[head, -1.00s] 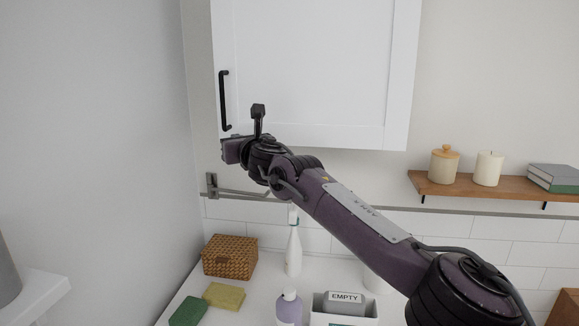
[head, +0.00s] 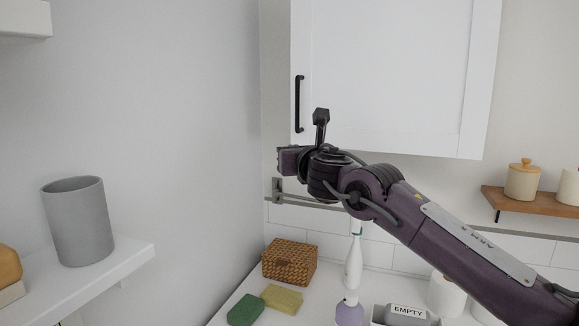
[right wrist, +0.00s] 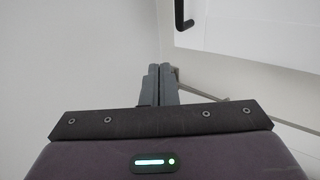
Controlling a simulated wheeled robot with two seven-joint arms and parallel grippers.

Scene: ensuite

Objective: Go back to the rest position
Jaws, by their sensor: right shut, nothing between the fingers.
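My right arm reaches in from the lower right in the head view, with its gripper (head: 290,160) raised in front of the wall, just below and left of the white cabinet's lower corner. In the right wrist view the two fingers of my right gripper (right wrist: 158,80) are together, with nothing held between them. The white cabinet (head: 390,75) is closed, and its black handle (head: 299,104) is above my right gripper. The handle also shows at the top of the right wrist view (right wrist: 181,15). My left gripper is in neither view.
A wooden shelf (head: 540,203) is at right. A white shelf (head: 115,262) with a grey cup (head: 78,222) is at left.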

